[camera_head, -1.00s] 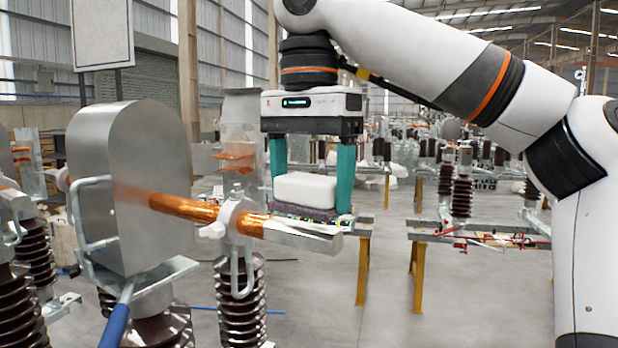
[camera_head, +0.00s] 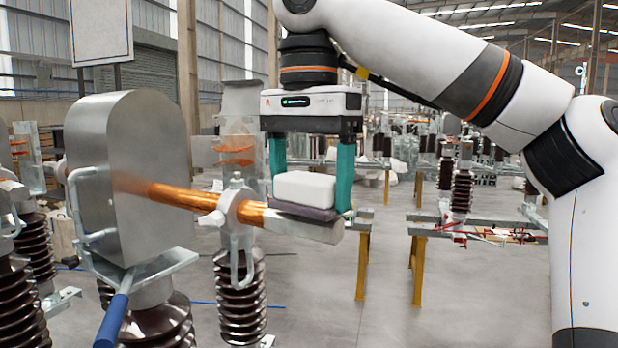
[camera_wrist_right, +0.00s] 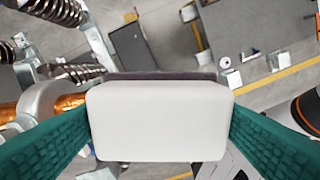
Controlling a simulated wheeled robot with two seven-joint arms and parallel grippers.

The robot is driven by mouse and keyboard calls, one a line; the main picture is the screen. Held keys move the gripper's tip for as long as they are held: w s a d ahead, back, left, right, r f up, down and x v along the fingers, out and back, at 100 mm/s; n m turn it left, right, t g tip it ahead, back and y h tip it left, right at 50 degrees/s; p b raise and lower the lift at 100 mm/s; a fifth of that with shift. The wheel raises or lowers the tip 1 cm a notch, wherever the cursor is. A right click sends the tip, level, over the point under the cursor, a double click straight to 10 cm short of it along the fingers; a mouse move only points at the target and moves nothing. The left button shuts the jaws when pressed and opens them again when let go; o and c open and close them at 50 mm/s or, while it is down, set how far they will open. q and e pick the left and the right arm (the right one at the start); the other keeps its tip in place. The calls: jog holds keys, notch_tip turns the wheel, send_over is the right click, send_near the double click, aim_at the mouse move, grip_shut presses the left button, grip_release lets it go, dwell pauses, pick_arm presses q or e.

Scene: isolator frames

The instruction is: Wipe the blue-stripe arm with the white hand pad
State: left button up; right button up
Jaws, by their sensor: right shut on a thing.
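My right gripper (camera_head: 311,192) is shut on the white pad (camera_head: 304,187), one green finger on each side. The pad has a dark underside. In the right wrist view the pad (camera_wrist_right: 158,120) fills the middle between the fingers. A copper arm (camera_head: 178,195) with a silver end (camera_head: 308,229) runs right from a grey metal housing (camera_head: 130,165). The pad is over the silver end, its underside against or just above it; contact is hard to tell. No blue stripe shows clearly on this arm. My left gripper is out of view.
A metal clamp (camera_head: 238,208) holds the arm on a brown ribbed insulator (camera_head: 242,300). A blue handle (camera_head: 113,322) sticks out below the housing. Yellow-legged stands (camera_head: 418,275) with more equipment are behind. Open floor lies at the lower middle.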

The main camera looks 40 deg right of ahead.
jog(key=shift+f, duration=0.3)
jog(key=shift+s, duration=0.1)
jog(key=shift+s+d+r+p, duration=0.15)
jog(key=shift+s+d+p, duration=0.15)
jog(key=shift+s, duration=0.25)
jog(key=shift+s+d, duration=0.3)
jog(key=shift+s, duration=0.35)
jog(key=shift+s+d, duration=0.3)
jog(key=shift+s, duration=0.35)
jog(key=shift+f, duration=0.2)
jog(key=shift+w+a+f, duration=0.1)
jog(key=shift+w+a, duration=0.4)
jog(key=shift+w, duration=0.4)
jog(key=shift+w+a+f, duration=0.1)
jog(key=shift+w+a, duration=0.35)
jog(key=shift+w, duration=0.4)
jog(key=shift+c, duration=0.4)
